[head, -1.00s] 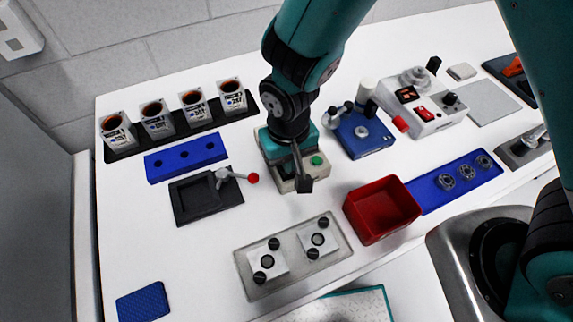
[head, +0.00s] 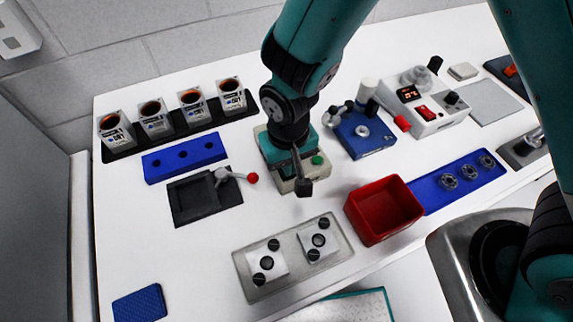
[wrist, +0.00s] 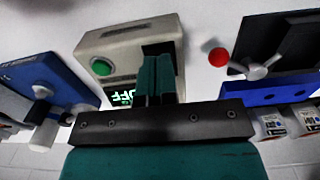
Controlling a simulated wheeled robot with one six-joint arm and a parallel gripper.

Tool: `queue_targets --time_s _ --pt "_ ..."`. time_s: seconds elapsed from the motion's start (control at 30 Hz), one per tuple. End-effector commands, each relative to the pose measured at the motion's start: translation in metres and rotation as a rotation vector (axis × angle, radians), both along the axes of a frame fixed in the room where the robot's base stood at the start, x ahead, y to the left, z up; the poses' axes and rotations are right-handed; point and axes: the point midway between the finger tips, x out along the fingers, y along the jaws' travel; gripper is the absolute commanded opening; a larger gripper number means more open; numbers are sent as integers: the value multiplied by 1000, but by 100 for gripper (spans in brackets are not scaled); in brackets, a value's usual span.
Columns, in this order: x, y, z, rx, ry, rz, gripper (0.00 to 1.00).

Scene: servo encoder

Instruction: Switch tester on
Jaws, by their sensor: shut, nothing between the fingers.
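The tester appears to be the beige box (head: 284,184) with a green button (head: 318,160), at the middle of the table in the head view. In the wrist view the box (wrist: 110,42) shows its green button (wrist: 101,66) and a small green lit display (wrist: 121,98) that appears to read OFF. My gripper (wrist: 157,75) is shut and empty, over the box to the right of the button in the wrist view. A dark part lies at its fingertips; I cannot tell whether the fingers touch the box. My arm hides part of the box in the head view.
A blue device (head: 362,135) stands right of the box, and a red bin (head: 383,210) at its front right. A black fixture (head: 205,198) with a red-knobbed lever lies left. A grey tray (head: 292,256) is in front. The white table's front left is mostly clear.

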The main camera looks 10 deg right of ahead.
Motion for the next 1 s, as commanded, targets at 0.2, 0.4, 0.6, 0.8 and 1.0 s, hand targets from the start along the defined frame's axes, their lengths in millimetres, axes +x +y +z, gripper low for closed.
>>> queue_targets --time_s 0.2,0.4,0.6,0.8,1.0 --pt "0 0 -4 0 0 0 0" --pt "0 0 -7 0 0 0 0" --pt "0 0 -5 0 0 0 0" --pt "0 0 11 0 0 0 0" --pt "0 0 28 -1 1 0 0"
